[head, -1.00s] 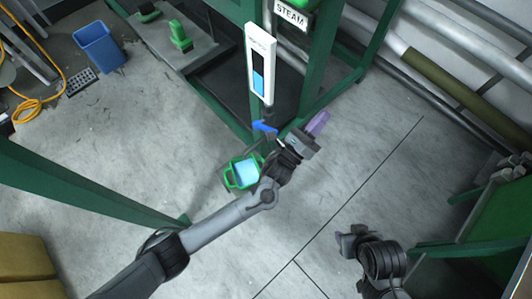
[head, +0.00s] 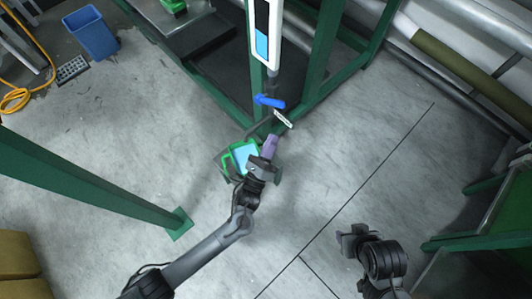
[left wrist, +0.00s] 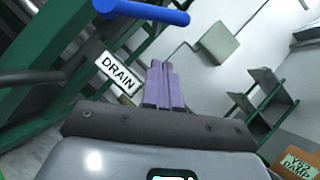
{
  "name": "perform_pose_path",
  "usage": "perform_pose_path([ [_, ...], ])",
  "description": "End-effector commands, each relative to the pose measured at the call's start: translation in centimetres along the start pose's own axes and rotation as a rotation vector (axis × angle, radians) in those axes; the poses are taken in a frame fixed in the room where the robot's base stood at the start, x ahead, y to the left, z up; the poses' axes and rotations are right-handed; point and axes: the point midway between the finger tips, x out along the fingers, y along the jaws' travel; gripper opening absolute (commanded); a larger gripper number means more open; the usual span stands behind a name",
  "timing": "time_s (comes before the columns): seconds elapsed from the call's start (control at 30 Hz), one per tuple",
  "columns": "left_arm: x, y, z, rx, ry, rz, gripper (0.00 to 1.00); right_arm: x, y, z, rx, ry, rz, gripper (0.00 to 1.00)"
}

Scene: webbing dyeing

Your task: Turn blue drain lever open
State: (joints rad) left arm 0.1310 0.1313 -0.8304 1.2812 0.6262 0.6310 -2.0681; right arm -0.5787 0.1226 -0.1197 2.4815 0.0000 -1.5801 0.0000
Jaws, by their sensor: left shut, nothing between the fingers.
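The blue drain lever (head: 269,101) is on the pipe below the white level gauge, pointing sideways. It also shows at the top of the left wrist view (left wrist: 145,11). A white tag (head: 283,118) hangs beside it, reading DRAIN in the left wrist view (left wrist: 120,72). My left gripper (head: 271,140) is just below the lever in the head view, its purple fingers together and empty. The fingers (left wrist: 163,85) appear apart from the lever. My right gripper (head: 345,240) is at lower right, away from the lever; its jaw opening is unclear.
Green frame posts (head: 322,70) rise beside the gauge (head: 262,45). Another green post (head: 90,185) is at left.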

Motion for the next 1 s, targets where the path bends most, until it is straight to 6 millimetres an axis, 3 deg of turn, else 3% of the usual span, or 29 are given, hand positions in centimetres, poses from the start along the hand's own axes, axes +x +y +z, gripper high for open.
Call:
perform_pose_path([
  [0.2,4.1,0.1,-0.1,0.001,-0.003,-0.001,0.0,1.4,-0.1,0.4,0.003,0.0,-0.002,0.46],
  [0.4,5.9,0.1,1.7,0.002,-0.001,-0.001,0.0,1.7,-0.2,0.6,0.004,-0.002,-0.004,0.46],
  [1.0,7.0,0.0,2.8,0.0,0.0,0.001,0.0,1.9,-0.2,0.7,0.003,-0.003,-0.003,0.46],
])
